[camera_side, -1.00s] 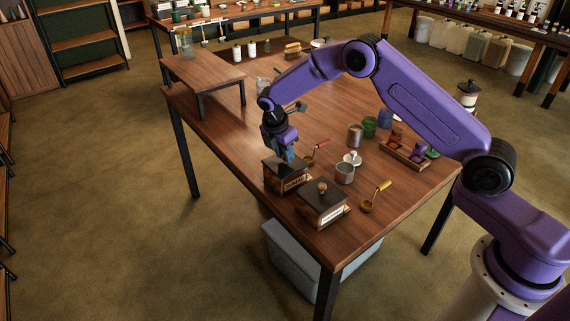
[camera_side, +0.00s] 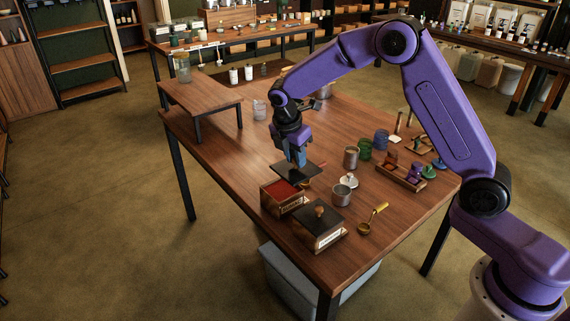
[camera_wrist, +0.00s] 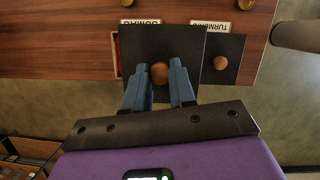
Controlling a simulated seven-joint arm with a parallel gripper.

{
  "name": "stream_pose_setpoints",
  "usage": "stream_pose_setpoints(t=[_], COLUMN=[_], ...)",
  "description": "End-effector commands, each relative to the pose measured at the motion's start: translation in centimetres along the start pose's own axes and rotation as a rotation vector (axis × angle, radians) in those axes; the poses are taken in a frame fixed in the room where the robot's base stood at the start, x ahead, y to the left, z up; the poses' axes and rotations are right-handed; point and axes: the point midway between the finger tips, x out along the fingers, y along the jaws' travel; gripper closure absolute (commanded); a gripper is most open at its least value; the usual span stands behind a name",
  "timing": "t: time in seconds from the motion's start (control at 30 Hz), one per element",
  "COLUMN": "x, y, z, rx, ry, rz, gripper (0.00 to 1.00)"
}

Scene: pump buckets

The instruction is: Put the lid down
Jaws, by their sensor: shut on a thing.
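A black square lid (camera_side: 300,174) with a round wooden knob (camera_wrist: 159,73) hangs from my gripper (camera_side: 299,160). The fingers are shut on the knob. The wrist view shows my gripper (camera_wrist: 160,76) on both sides of it. The lid is above the table, just behind and to the right of an open wooden box (camera_side: 283,209). Red contents (camera_side: 282,191) show in the box. In the wrist view the lid hides most of the box; only a red strip at its left edge shows.
A second wooden box with its black lid on (camera_side: 320,217) stands beside the open one. A metal cup (camera_side: 342,195), a yellow-handled ladle (camera_side: 372,216) and a wooden tray of jars (camera_side: 401,179) are to the right.

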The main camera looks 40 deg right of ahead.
Motion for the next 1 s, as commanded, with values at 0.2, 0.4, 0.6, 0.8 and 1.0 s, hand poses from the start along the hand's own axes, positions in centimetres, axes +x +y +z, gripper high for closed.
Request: stream_pose_setpoints(t=[0.2,0.4,0.6,0.8,1.0], x=[-1.8,-3.0,-3.5,-2.8,0.3], y=[-4.3,-6.9,-8.1,-9.0,-13.0], z=[0.1,0.2,0.3,1.5,6.6], rx=[-0.003,-0.001,-0.002,0.066,0.387], ry=[-0.001,-0.001,-0.001,0.003,0.015], rz=[-0.001,-0.002,-0.002,-0.021,-0.112], gripper=[1.0,1.0,1.0,1.0,1.0])
